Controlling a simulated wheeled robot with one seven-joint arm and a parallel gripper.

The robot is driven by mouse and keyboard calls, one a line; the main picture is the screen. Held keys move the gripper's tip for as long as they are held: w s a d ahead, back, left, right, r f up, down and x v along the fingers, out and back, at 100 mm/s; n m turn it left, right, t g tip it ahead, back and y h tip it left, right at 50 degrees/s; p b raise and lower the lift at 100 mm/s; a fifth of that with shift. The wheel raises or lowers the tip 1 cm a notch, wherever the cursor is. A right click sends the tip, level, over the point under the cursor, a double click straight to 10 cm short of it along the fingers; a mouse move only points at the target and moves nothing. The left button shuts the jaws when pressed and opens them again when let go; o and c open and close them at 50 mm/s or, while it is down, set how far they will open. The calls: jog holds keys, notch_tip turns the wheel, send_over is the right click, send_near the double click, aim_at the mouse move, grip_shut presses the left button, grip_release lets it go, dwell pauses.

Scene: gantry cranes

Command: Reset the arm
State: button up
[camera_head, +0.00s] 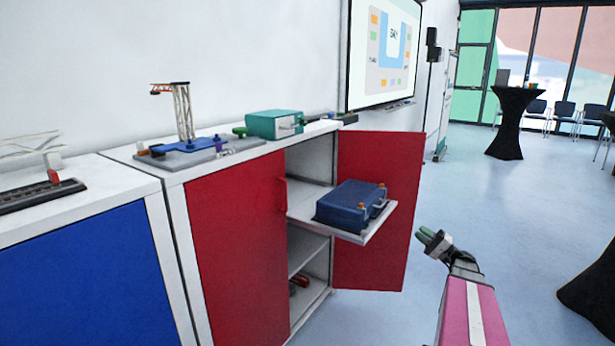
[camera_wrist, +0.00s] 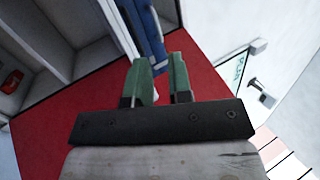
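My gripper (camera_head: 432,241) is at the end of my pink and white arm (camera_head: 472,308), in the open space in front of the red cabinet. It is to the right of the pulled-out shelf and apart from it. In the wrist view the two green fingers of my gripper (camera_wrist: 163,82) stand apart with a gap between them. A dark blue strip lies beyond the gap, and I see nothing held. The open red door (camera_head: 380,215) fills much of the wrist view behind the fingers.
A blue case (camera_head: 351,205) sits on the pulled-out shelf (camera_head: 378,223) of the red cabinet (camera_head: 238,255). A crane model (camera_head: 183,112) and a teal case (camera_head: 275,125) stand on top. A blue cabinet (camera_head: 88,285) is at left. The floor at right is mostly clear; dark-covered tables (camera_head: 513,120) stand there.

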jog(key=s+a+f+n+g+h, duration=0.1)
jog(key=s+a+f+g+h, duration=0.3)
jog(key=a, duration=0.3)
jog(key=s+a+f+n+g+h, duration=0.1)
jog(key=s+a+f+g+h, duration=0.15)
jog(key=a+f, duration=0.4)
jog(key=s+a+f+n+g+h, duration=0.1)
jog(key=s+a+f+g+h, duration=0.2)
jog(key=a, duration=0.6)
jog(key=s+f+n+g+h, duration=0.2)
jog(key=s+h, duration=0.3)
jog(key=h, duration=0.5)
jog(key=shift+s+a+f+n, duration=0.3)
jog(key=shift+f+n, duration=0.25)
jog(key=shift+n, duration=0.25)
jog(key=shift+s+h, duration=0.1)
jog(key=shift+h, duration=0.15)
